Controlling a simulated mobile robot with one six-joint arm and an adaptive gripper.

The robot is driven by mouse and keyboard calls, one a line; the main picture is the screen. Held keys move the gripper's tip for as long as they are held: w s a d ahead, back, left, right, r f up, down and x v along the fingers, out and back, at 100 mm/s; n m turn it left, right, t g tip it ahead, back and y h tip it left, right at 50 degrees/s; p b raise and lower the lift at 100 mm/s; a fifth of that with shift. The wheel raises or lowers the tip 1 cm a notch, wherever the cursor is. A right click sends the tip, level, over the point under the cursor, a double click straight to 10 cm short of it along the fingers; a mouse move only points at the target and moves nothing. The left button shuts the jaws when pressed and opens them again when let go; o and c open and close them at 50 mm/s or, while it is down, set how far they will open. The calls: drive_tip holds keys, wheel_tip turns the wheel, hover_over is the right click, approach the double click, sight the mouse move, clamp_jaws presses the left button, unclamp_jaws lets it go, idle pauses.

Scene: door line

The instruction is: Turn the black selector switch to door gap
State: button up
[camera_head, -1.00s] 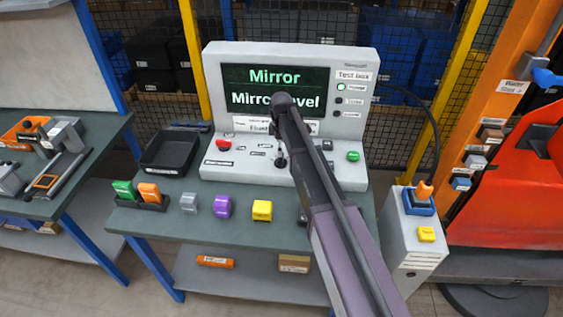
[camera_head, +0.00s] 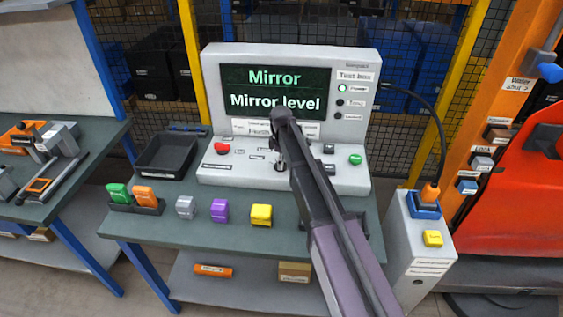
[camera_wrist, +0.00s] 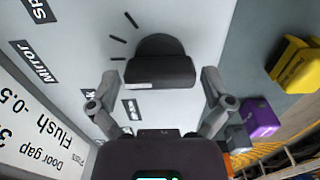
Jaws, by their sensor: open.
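The black selector switch (camera_wrist: 160,68) fills the upper middle of the wrist view. It is a dark knob with a raised grip bar on a light panel, with short black tick marks at its left. My gripper (camera_wrist: 160,80) is open, one finger on each side of the bar. I cannot tell whether either finger touches it. In the head view the switch is mostly hidden behind my gripper (camera_head: 279,160) at the test box (camera_head: 210,110). The screen (camera_head: 245,90) reads "Mirror" and "Mirror level". A label card (camera_wrist: 35,140) shows "Door gap" and "Flush".
A red button (camera_head: 222,148) and a green button (camera_head: 355,159) flank the switch on the panel. Grey, purple (camera_head: 220,211) and yellow (camera_head: 261,215) blocks stand along the front of the table. A black tray (camera_head: 166,157) lies left of the box.

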drive_tip(key=c, duration=0.8)
drive_tip(key=shift+m, duration=0.4)
drive_tip(key=m, duration=0.5)
drive_tip(key=shift+s, duration=0.1)
drive_tip(key=m, duration=0.6)
drive_tip(key=shift+s, duration=0.1)
